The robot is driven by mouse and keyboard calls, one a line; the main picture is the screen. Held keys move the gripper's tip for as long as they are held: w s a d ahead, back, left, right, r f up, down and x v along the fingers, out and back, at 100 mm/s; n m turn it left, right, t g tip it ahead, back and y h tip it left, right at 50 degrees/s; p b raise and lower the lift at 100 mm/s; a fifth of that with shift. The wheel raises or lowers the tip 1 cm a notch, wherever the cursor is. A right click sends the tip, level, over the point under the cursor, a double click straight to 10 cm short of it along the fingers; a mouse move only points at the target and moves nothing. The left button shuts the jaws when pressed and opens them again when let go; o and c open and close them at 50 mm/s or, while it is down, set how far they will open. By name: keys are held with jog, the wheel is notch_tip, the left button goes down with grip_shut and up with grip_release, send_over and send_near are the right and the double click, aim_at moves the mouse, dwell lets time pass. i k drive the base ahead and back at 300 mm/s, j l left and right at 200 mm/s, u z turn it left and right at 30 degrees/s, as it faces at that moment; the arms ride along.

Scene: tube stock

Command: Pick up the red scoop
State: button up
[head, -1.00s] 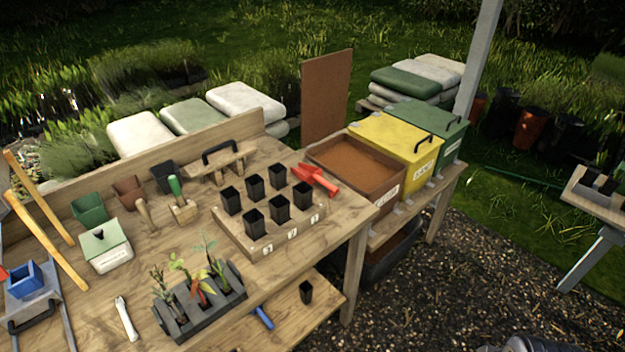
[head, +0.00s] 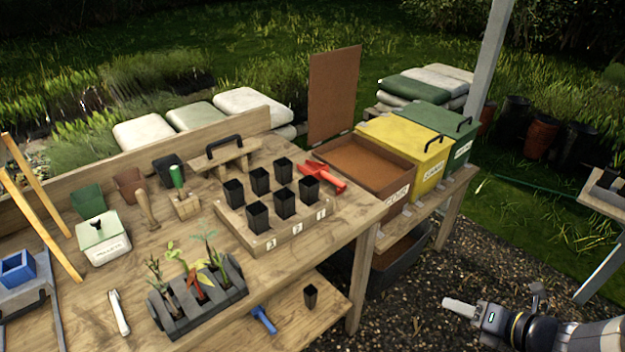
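The red scoop (head: 324,174) lies on the wooden bench (head: 345,212) near its right end. It is between the block of black pots and the open box of brown material. My gripper (head: 446,303) is at the lower right, over the gravel and well apart from the scoop. It points left. I see its side only, so I cannot tell whether its fingers are apart. Nothing shows held at its tip.
A wooden block (head: 262,240) with several black pots stands left of the scoop. The open brown box (head: 362,170) stands right of it, with yellow (head: 407,150) and green (head: 440,125) bins beyond. A rack of seedlings (head: 197,298) is nearer. Gravel lies in front.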

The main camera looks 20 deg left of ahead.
aim_at(320, 171)
jog(key=i+u, duration=0.25)
jog(key=u, duration=0.15)
jog(key=i+u, duration=0.2)
jog(key=u, duration=0.15)
jog(key=i+l+u, duration=0.15)
jog(key=u, duration=0.25)
jog(key=i+l+u, duration=0.1)
jog(key=i+l, duration=0.7)
jog(key=i, duration=0.2)
jog(key=i+u, duration=0.05)
